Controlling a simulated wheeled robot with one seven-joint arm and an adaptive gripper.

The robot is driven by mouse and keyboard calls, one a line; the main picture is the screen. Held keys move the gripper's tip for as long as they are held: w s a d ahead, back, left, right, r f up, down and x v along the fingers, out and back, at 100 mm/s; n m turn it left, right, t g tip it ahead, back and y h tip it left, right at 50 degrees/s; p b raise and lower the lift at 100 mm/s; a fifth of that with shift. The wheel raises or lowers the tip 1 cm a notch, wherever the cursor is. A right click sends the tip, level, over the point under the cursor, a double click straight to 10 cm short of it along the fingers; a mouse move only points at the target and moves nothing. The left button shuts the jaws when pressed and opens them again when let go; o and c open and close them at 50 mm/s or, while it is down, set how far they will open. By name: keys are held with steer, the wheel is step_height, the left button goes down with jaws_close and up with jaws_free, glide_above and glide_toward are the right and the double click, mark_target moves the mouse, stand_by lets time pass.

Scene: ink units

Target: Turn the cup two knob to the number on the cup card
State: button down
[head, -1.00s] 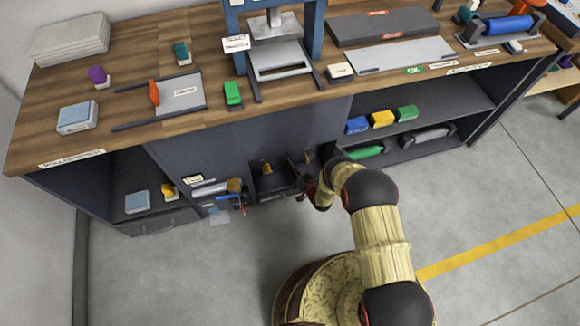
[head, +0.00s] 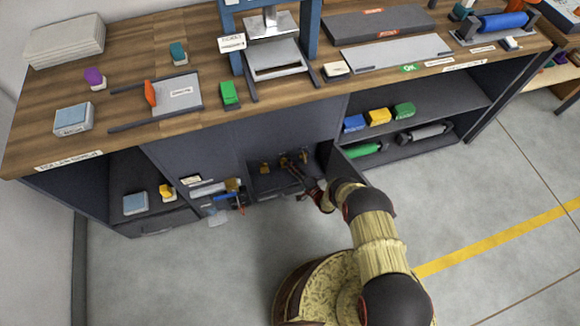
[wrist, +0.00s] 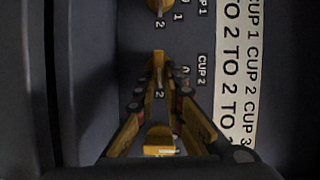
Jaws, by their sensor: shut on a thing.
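The cup two knob (wrist: 158,68) is a yellow knob on a dark panel, beside a "CUP 2" label and small printed digits. My gripper (wrist: 159,92) is shut on this knob; in the head view my gripper (head: 289,163) reaches into the open low compartment. The cup one knob (wrist: 160,4) shows at the top edge of the wrist view. The white cup card (wrist: 236,85) stands at the right there, its print turned sideways and cut off. "CUP 1 CUP 2 CUP 3" and "TO 2 TO 2 TO" can be read. The fingers partly cover the dial.
An open dark door (head: 346,167) stands right of the compartment, close to my arm. Left of it are a cluttered small shelf (head: 212,190) and a drawer (head: 160,222). The wooden worktop (head: 210,62) overhangs above. The grey floor in front is clear.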

steer(key=shift+f+m, duration=0.1)
steer(key=shift+m, duration=0.3)
steer(key=c, duration=1.9)
jaws_free()
steer(key=shift+d, duration=0.1)
steer(key=v, duration=1.2)
steer(key=shift+f, duration=0.15)
steer(key=shift+s, duration=0.15)
